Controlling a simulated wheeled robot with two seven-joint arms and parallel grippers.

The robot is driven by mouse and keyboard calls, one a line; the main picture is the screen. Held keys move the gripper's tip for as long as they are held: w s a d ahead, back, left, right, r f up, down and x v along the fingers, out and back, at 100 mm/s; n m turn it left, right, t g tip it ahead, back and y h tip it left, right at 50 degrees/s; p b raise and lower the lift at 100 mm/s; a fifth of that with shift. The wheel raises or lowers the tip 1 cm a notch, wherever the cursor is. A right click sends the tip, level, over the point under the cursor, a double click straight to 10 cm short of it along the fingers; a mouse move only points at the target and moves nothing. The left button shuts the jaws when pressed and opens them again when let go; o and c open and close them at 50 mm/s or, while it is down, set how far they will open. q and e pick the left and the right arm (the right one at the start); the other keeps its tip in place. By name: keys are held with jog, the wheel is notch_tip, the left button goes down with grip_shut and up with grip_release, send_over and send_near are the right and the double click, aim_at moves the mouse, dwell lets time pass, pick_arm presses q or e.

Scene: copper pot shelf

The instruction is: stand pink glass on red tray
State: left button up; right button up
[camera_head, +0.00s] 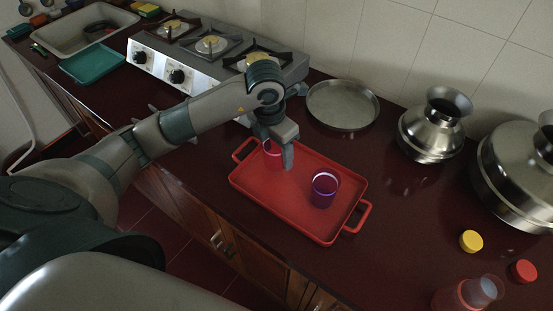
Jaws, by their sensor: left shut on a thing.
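The red tray (300,222) lies on the dark red counter, with a handle at each end. My left gripper (278,158) is over the far left part of the tray and is shut on the pink glass (271,155). The glass looks upright; the gripper hides part of it, and I cannot tell whether its base touches the tray. A purple glass (324,190) stands on the right part of the tray. My right gripper is not in view.
A gas stove (205,62) stands behind my left arm. A round metal pan (342,105) lies behind the tray. Metal pots (434,128) stand at the right. A yellow cap (471,241), a red cap (523,271) and a pinkish clear container (462,297) are at the lower right.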

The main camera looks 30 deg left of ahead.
aim_at(276, 161)
pick_arm(q)
notch_tip(276, 161, down, 3)
jog(key=shift+f+p, duration=0.15)
jog(key=shift+p, duration=0.4)
jog(key=shift+f, duration=0.15)
jog(key=shift+f, duration=0.15)
jog(key=o, duration=0.9)
jog(key=shift+c, duration=0.2)
jog(key=shift+o, duration=1.4)
